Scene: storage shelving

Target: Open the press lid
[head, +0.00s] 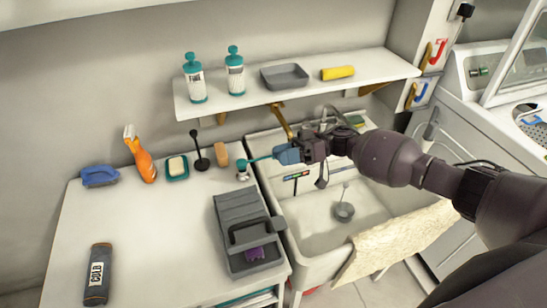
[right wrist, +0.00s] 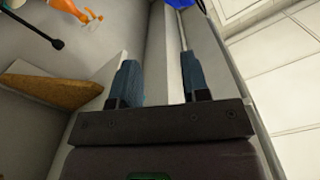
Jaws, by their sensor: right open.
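A pale machine (head: 474,48) with a raised-looking slanted, framed panel (head: 522,50) stands at the far right of the head view, cut off by the edge. It may be the press, but I cannot tell for sure. My right gripper (head: 285,156) is over the left back of the sink, well to the left of that machine. In the right wrist view my right gripper (right wrist: 161,85) has its two blue fingers apart with nothing held between them. My left gripper is not in view.
A grey caddy (head: 240,207) stands on the white counter (head: 160,235), left of the sink (head: 310,225). A shelf (head: 300,85) with bottles (head: 194,78) hangs above. A beige cloth (head: 395,240) hangs over the sink's front.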

